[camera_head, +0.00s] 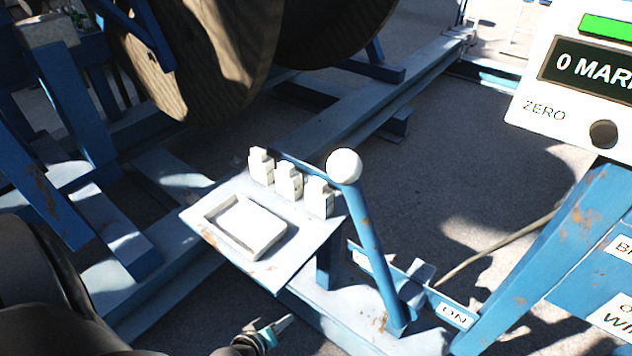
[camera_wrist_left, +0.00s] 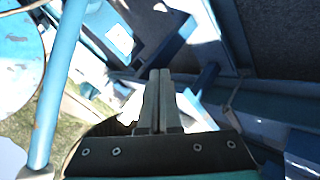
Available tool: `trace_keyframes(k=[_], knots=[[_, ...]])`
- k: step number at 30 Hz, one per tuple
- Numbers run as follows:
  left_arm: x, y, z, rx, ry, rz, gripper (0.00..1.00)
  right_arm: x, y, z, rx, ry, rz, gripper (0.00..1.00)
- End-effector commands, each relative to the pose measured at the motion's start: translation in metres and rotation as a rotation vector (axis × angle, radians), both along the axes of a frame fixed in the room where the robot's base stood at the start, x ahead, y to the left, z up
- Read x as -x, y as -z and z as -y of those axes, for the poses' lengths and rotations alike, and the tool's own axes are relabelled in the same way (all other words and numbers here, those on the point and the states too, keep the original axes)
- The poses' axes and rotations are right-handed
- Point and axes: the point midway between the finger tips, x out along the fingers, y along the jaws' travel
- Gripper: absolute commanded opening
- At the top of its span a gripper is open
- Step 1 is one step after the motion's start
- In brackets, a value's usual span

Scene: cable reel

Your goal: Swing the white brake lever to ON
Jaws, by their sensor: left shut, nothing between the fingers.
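The brake lever is a blue, rust-flecked bar with a white ball knob (camera_head: 344,166). Its shaft (camera_head: 372,245) leans up and left from a pivot low on the blue frame. A white ON label (camera_head: 454,315) is on a blue cross bar right of the shaft; the bar's left end passes behind the shaft. My left gripper (camera_head: 286,322) is low at the bottom of the head view, left of the lever's foot and apart from the lever. In the left wrist view its fingers (camera_wrist_left: 159,75) are shut and empty. My right gripper is not in view.
A blue-white shelf (camera_head: 275,276) holds a white tray (camera_head: 270,240) and several small white blocks (camera_head: 289,182) just left of the knob. A large wooden reel (camera_head: 200,50) stands behind. A white meter panel (camera_head: 560,85) is at right. Open floor lies behind the lever.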

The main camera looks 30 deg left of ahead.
Motion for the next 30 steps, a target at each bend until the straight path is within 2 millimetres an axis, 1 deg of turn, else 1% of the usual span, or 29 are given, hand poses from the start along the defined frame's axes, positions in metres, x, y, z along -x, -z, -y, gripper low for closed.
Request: trace_keyframes(k=[1,2,3,5,6,8,9,11,12,15,18,21,24,30], knots=[[-0.014,-0.026,-0.008,0.05,-0.053,0.065,0.0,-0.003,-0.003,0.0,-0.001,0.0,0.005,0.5],[-0.022,-0.04,-0.013,0.082,-0.088,0.104,0.0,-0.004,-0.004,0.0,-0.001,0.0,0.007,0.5],[-0.031,-0.059,-0.019,0.129,-0.129,0.154,0.0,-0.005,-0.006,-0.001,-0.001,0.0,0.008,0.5],[-0.044,-0.089,-0.027,0.201,-0.188,0.23,0.0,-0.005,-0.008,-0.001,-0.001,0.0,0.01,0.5],[-0.052,-0.109,-0.032,0.252,-0.223,0.28,0.0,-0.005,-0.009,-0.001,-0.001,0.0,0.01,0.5],[-0.062,-0.14,-0.04,0.329,-0.27,0.354,0.0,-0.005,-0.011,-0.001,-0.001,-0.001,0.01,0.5],[-0.068,-0.16,-0.044,0.381,-0.299,0.4,0.0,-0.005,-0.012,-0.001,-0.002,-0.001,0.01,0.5],[-0.074,-0.189,-0.05,0.458,-0.333,0.465,0.0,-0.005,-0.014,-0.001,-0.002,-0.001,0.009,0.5],[-0.078,-0.207,-0.053,0.506,-0.352,0.502,0.0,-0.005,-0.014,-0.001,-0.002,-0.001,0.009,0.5],[-0.084,-0.245,-0.058,0.613,-0.387,0.582,0.0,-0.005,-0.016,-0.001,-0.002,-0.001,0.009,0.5],[-0.086,-0.271,-0.061,0.692,-0.406,0.635,0.0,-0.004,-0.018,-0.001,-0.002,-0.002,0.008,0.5],[-0.087,-0.286,-0.062,0.742,-0.417,0.663,0.0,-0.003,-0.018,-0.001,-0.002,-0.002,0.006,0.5],[-0.088,-0.293,-0.063,0.763,-0.42,0.676,0.0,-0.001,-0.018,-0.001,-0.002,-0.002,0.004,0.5],[-0.088,-0.293,-0.063,0.765,-0.421,0.677,0.0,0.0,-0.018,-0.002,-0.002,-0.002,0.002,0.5]])
